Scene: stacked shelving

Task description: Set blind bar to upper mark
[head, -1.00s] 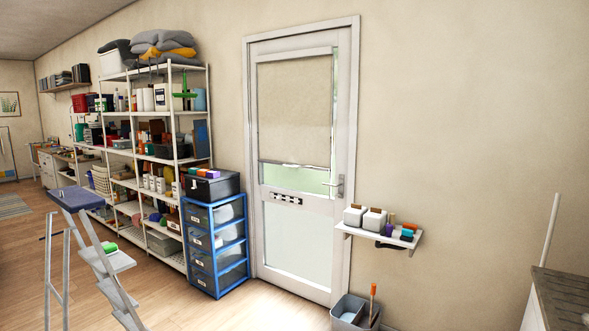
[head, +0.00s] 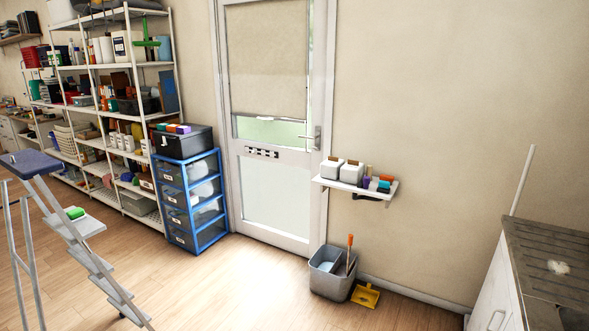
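A beige roller blind (head: 265,55) hangs over the window of the white door (head: 278,200). Its bottom bar (head: 270,117) lies across the lower part of the window, with a strip of green-tinted glass (head: 268,130) showing below it. A small dark strip with white patches (head: 262,152) is on the door below the glass. I cannot make out an upper mark; the top of the door is cut off by the picture. Neither of my grippers is in view.
A step ladder (head: 78,226) stands at the left, before the white shelving. A blue-framed drawer unit (head: 190,200) stands left of the door. A small wall shelf (head: 357,188), grey bucket (head: 330,278) and yellow dustpan (head: 366,296) are at right. The floor before the door is clear.

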